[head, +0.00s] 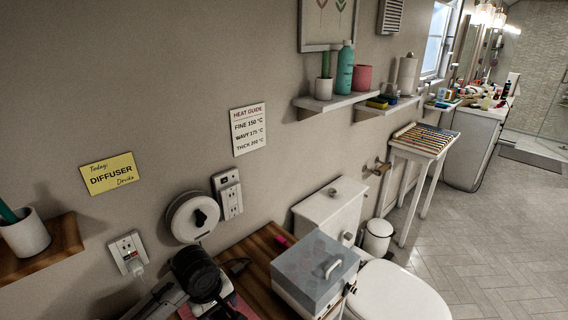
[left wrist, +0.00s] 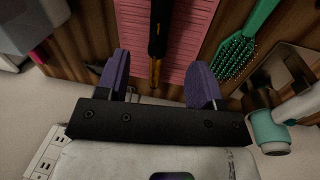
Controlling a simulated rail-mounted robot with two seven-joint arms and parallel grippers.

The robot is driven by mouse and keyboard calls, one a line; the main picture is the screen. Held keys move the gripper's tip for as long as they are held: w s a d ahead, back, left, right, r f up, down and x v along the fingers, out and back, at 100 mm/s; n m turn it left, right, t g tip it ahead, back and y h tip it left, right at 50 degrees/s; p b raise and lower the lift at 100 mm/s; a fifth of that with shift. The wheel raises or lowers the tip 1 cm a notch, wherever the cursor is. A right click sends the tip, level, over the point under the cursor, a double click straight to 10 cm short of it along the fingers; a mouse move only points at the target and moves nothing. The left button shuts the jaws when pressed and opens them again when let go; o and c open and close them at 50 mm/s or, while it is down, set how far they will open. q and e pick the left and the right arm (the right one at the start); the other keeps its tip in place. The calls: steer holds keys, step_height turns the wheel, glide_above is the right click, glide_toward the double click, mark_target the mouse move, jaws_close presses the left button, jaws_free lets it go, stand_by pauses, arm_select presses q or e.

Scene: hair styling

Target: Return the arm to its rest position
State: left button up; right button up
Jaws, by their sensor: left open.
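My left gripper (left wrist: 160,82) is open, with its two purple fingers apart in the left wrist view. A black tool with a gold shaft (left wrist: 157,35) shows between and beyond the fingers, over a pink ribbed mat (left wrist: 190,45). I see no finger closed on it, but cannot tell the gap between them. In the head view my left arm's dark end is over the wooden counter at the lower left, and its fingertips cannot be made out. My right gripper is in neither view.
A green brush (left wrist: 240,48) and a teal-ended white tool (left wrist: 270,130) lie near the mat. The tiled floor (head: 500,235) at right is clear.

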arm_select(q)
step_height(320, 180, up, 16)
steer(key=d+m+t+p, duration=0.1)
steer(key=d+m+t, duration=0.1)
steer(key=m+t, duration=1.15)
steer(key=s+a+f+n+g+p, duration=0.1)
steer(key=s+f+g+p, duration=0.1)
steer(key=s+f, duration=0.6)
steer(key=s+a+f+g+p, duration=0.2)
steer(key=s+f+g, duration=0.3)
steer(key=s, duration=0.9)
steer(key=s+a+f+n+g+y+p, duration=0.1)
steer(key=s+f+g, duration=0.3)
steer(key=s+f, duration=0.7)
steer(key=shift+s+a+f+n+p, duration=0.2)
steer(key=shift+s+a+n+p, duration=0.2)
steer(key=shift+a, duration=0.3)
